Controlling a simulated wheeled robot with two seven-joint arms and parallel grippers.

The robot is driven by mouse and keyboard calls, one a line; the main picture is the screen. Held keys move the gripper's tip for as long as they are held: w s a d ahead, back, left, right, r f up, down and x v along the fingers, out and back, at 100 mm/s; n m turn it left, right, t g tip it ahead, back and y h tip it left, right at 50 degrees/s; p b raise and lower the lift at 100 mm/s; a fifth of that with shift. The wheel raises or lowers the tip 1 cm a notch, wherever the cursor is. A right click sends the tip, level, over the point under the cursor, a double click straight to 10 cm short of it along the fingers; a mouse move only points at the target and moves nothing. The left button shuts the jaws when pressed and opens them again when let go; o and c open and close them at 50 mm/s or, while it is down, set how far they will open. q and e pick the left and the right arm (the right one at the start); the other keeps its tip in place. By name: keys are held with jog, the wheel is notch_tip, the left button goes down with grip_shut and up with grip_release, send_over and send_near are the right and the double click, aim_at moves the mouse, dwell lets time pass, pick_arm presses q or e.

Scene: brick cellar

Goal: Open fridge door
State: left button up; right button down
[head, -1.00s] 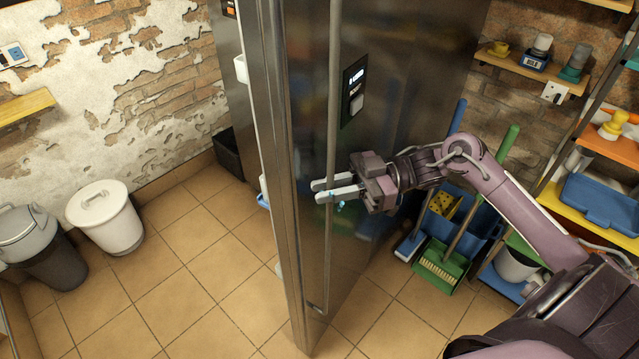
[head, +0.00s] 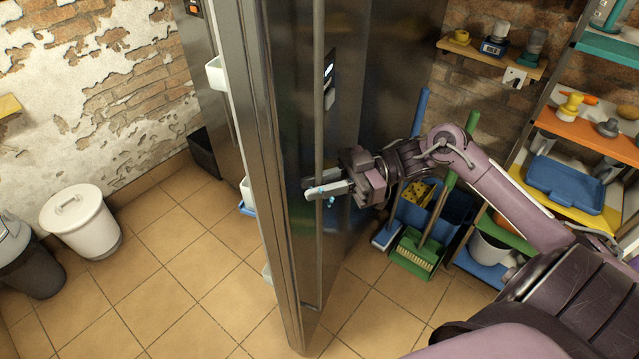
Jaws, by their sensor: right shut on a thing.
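The fridge door (head: 262,150) is a tall dark steel panel, seen nearly edge-on in the middle of the head view. It stands swung open, with white door shelves (head: 216,73) showing on its inner left side. A long vertical bar handle (head: 319,250) runs down its outer face. My right gripper (head: 318,190) reaches in from the right and is shut on the handle, a little below mid-height of the view. The fridge body (head: 203,60) shows only partly behind the door. My left gripper is not in view.
A white lidded bin (head: 85,225) and a dark grey bin (head: 32,265) stand at the left. A green broom (head: 420,250) and a blue bucket stand behind my right arm. Shelves (head: 600,140) line the right. Tiled floor (head: 170,290) left of the door is clear.

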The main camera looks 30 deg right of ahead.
jog(key=c, duration=1.4)
grip_release()
jog(key=b+v, duration=0.3)
jog(key=v, duration=0.5)
jog(key=shift+w, duration=0.1)
